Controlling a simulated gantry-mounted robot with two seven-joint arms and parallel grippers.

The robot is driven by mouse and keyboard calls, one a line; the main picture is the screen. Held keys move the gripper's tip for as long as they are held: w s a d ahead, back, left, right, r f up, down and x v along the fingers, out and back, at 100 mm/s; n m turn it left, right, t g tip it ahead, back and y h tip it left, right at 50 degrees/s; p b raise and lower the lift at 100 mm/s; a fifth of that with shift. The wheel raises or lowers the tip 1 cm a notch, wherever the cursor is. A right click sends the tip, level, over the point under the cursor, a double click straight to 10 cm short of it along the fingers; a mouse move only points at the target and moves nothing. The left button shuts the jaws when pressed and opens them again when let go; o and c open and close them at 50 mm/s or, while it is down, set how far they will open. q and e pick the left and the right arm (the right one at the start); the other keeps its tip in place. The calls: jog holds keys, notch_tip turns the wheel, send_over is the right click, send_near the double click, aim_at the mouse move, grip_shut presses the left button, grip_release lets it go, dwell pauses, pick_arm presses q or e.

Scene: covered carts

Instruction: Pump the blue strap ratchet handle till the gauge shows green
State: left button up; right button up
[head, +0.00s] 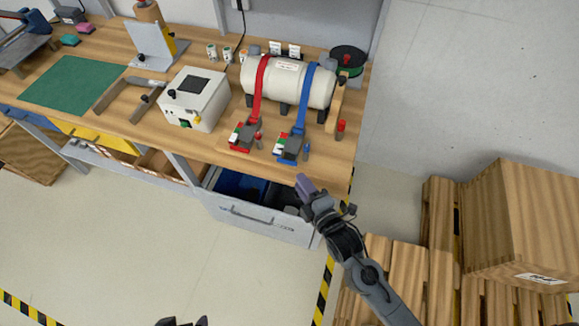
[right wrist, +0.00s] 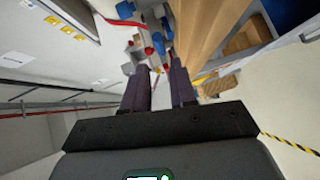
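The blue strap (head: 303,95) runs over a cream tank (head: 320,88) on the workbench. Its ratchet (head: 290,149), with a dark grey body and blue base, sits near the bench's front edge. A small gauge (head: 279,146) shows at its left side, too small to read. In the right wrist view, blue parts (right wrist: 158,42) appear beyond the fingers. My right gripper (head: 304,186) is open and empty, in front of and below the ratchet, apart from it. The fingers also show in the right wrist view (right wrist: 163,74). My left gripper (head: 185,321) barely shows at the bottom edge.
A red strap (head: 260,90) with its own ratchet (head: 242,136) lies left of the blue one. A red-topped post (head: 340,130) stands to the right. An open drawer (head: 262,222) juts out below the bench. Pallets with a box (head: 520,225) stand at right.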

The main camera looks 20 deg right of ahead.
send_near(293, 145)
jog(key=w+a, duration=0.1)
jog(key=w+a+f, duration=0.1)
jog(key=a, duration=0.1)
jog(key=w+a, duration=0.1)
jog(key=shift+w+a+f+b, duration=0.35)
jog(key=shift+w+f, duration=0.05)
grip_shut()
